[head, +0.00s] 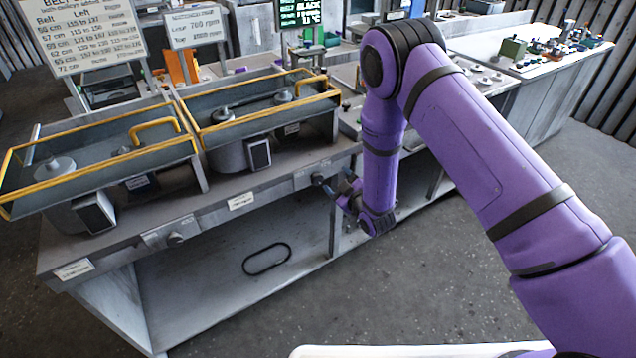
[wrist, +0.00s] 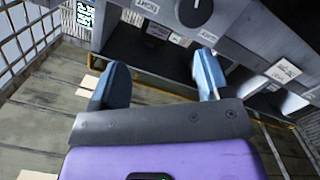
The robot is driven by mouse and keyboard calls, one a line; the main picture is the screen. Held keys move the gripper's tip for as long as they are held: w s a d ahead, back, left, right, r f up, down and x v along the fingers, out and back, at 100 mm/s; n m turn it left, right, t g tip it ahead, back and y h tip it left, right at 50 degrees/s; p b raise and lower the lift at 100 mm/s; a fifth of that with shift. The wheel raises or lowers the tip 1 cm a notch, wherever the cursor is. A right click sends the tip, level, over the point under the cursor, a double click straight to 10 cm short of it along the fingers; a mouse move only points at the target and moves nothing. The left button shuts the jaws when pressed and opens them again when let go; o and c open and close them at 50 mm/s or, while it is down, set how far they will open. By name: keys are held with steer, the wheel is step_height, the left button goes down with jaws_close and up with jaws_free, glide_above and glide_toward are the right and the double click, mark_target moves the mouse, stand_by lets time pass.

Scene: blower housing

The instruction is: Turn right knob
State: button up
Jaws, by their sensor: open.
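The right knob (wrist: 195,11) is a dark round dial with a white mark on a grey panel, at the top of the wrist view. A white label (wrist: 148,6) is beside it. In the head view the right knob (head: 318,179) shows small on the bench front, partly crowded by my gripper (head: 338,190). In the wrist view my gripper (wrist: 160,82) has its two blue fingers spread apart with nothing between them. The knob lies beyond the fingertips, apart from them. The left knob (head: 176,239) is farther left on the same bench front.
Two grey blower housings with yellow rails (head: 100,160) (head: 260,105) stand on the bench (head: 215,185). A black belt loop (head: 266,259) lies on the lower shelf. A second table (head: 530,62) with small items is at the back right. Grey floor (head: 440,270) is clear.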

steer(key=n+y, duration=0.1)
glide_toward(318, 180)
steer(key=x, duration=1)
steer(key=shift+w+a, duration=0.15)
steer(key=shift+a, duration=0.05)
steer(key=c, duration=0.9)
steer(key=shift+m, duration=0.4)
steer(key=shift+d+m, duration=0.1)
steer(key=shift+m, duration=0.9)
steer(key=shift+w+m, duration=0.1)
steer(key=shift+m, duration=2.1)
